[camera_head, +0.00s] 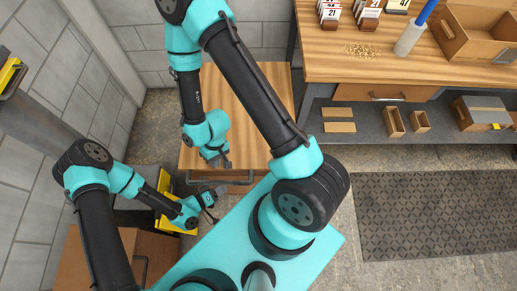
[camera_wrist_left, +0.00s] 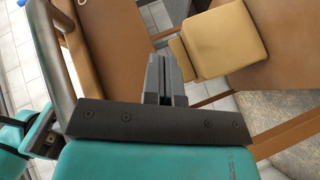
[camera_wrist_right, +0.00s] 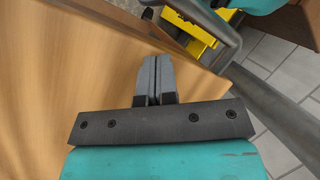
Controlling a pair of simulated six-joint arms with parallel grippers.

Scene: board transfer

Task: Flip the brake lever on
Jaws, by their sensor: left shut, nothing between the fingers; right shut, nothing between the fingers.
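I cannot make out the brake lever for certain in any view. A yellow piece (camera_head: 165,205) stands low at the left, partly hidden behind my left forearm. A yellow part with metal rods and knobs also shows at the top of the right wrist view (camera_wrist_right: 195,42). My left gripper (camera_head: 222,190) is shut and empty, just in front of the drawer front of the wooden table. My right gripper (camera_head: 226,163) is shut and empty, over the near edge of that table. In the wrist views, both the left fingers (camera_wrist_left: 166,62) and the right fingers (camera_wrist_right: 155,65) are closed together.
The wooden table (camera_head: 255,95) has a clear top. A brown cabinet (camera_head: 70,265) stands at lower left. A long workbench (camera_head: 330,60) with an open box (camera_head: 475,45) is at right. A dark mat (camera_head: 435,215) lies on the floor. A tan block (camera_wrist_left: 222,42) shows near my left fingers.

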